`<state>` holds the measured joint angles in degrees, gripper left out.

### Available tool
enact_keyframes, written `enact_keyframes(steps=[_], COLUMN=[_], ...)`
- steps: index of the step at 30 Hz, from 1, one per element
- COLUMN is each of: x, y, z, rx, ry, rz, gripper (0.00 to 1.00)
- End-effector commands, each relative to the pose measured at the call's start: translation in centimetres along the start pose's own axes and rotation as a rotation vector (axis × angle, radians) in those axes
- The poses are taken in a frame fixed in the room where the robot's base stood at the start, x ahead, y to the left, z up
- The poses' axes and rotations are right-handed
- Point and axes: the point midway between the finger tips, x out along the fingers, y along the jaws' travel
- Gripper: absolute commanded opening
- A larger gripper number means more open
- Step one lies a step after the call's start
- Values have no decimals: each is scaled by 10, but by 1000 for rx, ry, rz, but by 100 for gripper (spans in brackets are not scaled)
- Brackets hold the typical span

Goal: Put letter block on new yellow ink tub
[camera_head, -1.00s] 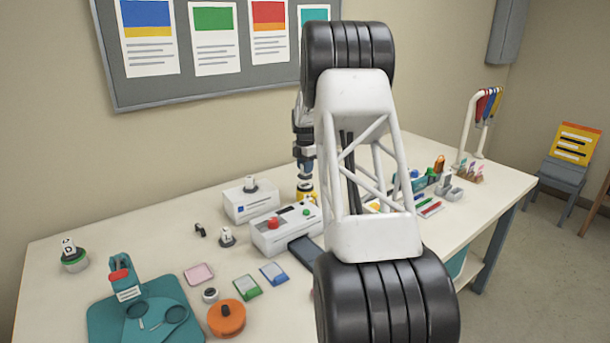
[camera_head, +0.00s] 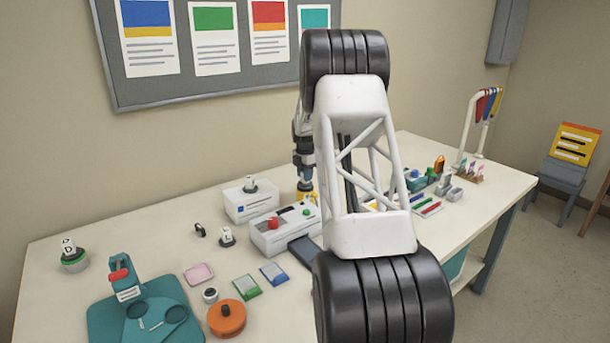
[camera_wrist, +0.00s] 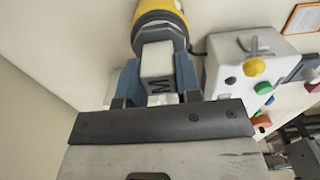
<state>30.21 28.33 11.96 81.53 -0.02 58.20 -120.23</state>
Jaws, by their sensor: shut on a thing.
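My gripper (camera_head: 305,186) is shut on a white letter block (camera_wrist: 158,62), with its blue fingers on both sides in the wrist view (camera_wrist: 157,80). The block shows a dark M. A dark round part lies beyond the block, right against the yellow ink tub (camera_wrist: 158,10). In the head view the yellow tub (camera_head: 308,197) shows just under my fingers, behind the white machine. The block is over the tub, but I cannot tell whether it touches it or hangs slightly above. The head view hides the block.
A white machine (camera_head: 268,238) with red and green knobs stands close in front. A block marked L (camera_head: 227,238) stands nearby. A block marked D (camera_head: 68,247) sits on a green tub (camera_head: 75,265) at far left.

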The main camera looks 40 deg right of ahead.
Motion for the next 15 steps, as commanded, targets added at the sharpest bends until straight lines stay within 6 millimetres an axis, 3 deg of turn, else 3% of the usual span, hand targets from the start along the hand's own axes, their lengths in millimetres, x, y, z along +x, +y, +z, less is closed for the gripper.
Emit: enact_keyframes(steps=[11,12,15], x=[2,2,2], y=[0,0,0], z=[0,0,0], rx=[0,0,0], ry=[-1,0,0], rz=[1,0,0], gripper=[0,38,53])
